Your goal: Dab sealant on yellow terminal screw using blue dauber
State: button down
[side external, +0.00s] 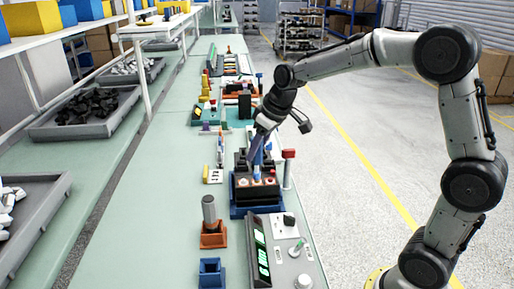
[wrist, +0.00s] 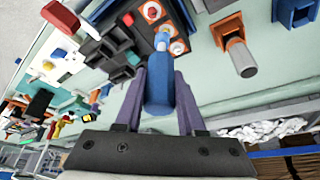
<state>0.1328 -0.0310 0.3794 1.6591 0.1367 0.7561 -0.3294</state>
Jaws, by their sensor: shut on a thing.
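My gripper (side external: 256,150) is shut on the blue dauber (wrist: 158,88), which sits between its two purple fingers in the wrist view. The dauber points down at the dark breaker block (side external: 241,168) on its blue base (side external: 240,209). In the wrist view the dauber's front end overlaps the row of round terminals (wrist: 165,29) on the block. Their rings look orange to red, with pale centres. I cannot tell which screw is the yellow one, nor whether the dauber's tip touches a terminal; the tip is hidden behind its body.
A red-topped post (side external: 288,155) stands right beside the block. An orange holder with a grey cylinder (side external: 209,210) and a blue square holder (side external: 210,272) stand in front. A panel with green displays (side external: 261,246) is at near right.

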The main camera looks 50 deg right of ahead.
jog(key=shift+s+a, duration=0.45)
jog(key=shift+w+d, duration=0.4)
jog(key=shift+d, duration=0.05)
jog(key=shift+r, duration=4.1)
